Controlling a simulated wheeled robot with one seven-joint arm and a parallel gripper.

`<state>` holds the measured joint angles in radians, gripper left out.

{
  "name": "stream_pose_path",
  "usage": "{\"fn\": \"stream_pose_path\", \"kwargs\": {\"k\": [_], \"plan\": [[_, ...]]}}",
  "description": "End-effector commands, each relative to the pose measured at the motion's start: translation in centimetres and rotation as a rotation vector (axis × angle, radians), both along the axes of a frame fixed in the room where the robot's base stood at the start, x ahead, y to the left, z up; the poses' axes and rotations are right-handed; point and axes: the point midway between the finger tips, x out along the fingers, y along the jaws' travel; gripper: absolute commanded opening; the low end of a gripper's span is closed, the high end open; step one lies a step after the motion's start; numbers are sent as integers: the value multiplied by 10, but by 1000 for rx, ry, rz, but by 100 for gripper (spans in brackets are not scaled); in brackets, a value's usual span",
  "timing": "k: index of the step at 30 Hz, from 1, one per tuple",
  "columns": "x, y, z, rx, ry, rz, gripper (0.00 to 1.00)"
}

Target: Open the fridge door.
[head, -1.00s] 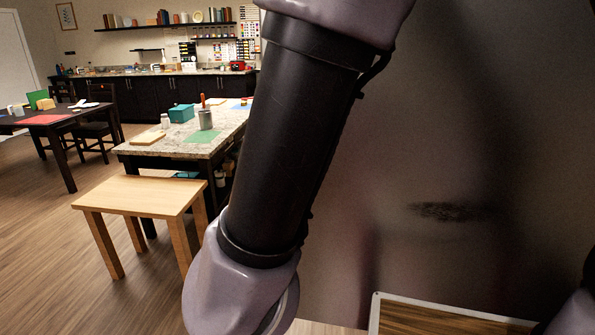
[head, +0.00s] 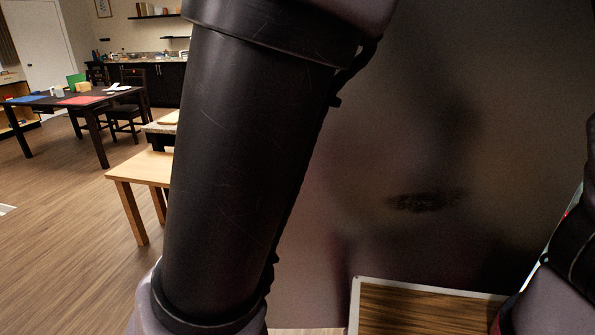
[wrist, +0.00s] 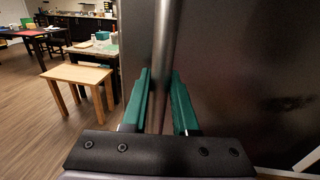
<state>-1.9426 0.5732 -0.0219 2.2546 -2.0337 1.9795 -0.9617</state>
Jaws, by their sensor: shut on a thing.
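The fridge door is a large dark, brushed metal surface; it fills the right of the wrist view (wrist: 245,75) and of the head view (head: 440,130). Its handle (wrist: 164,45) is an upright round metal bar in the wrist view. My gripper (wrist: 160,85) has its two green fingers on either side of this bar, shut on it. In the head view my dark arm hides the middle, and neither the fingers nor the handle can be made out. I cannot tell how far the door stands from its frame.
A small wooden table (head: 140,168) stands left of my arm, with a stone-topped counter (head: 160,128) behind it. A dark dining table (head: 75,98) with chairs is farther left. A wood-grained panel with a pale rim (head: 425,308) lies low by the door. Open floor (head: 60,220) spreads at left.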

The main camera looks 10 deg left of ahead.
Motion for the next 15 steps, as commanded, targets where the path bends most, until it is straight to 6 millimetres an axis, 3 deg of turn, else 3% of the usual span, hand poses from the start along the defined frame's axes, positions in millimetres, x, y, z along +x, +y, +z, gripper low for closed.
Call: {"fn": "stream_pose_path", "kwargs": {"k": [12,13,15], "plan": [[0,-1,0,-1,0,-5,0],[0,-1,0,-1,0,-5,31],[0,-1,0,-1,-1,-5,57]]}}
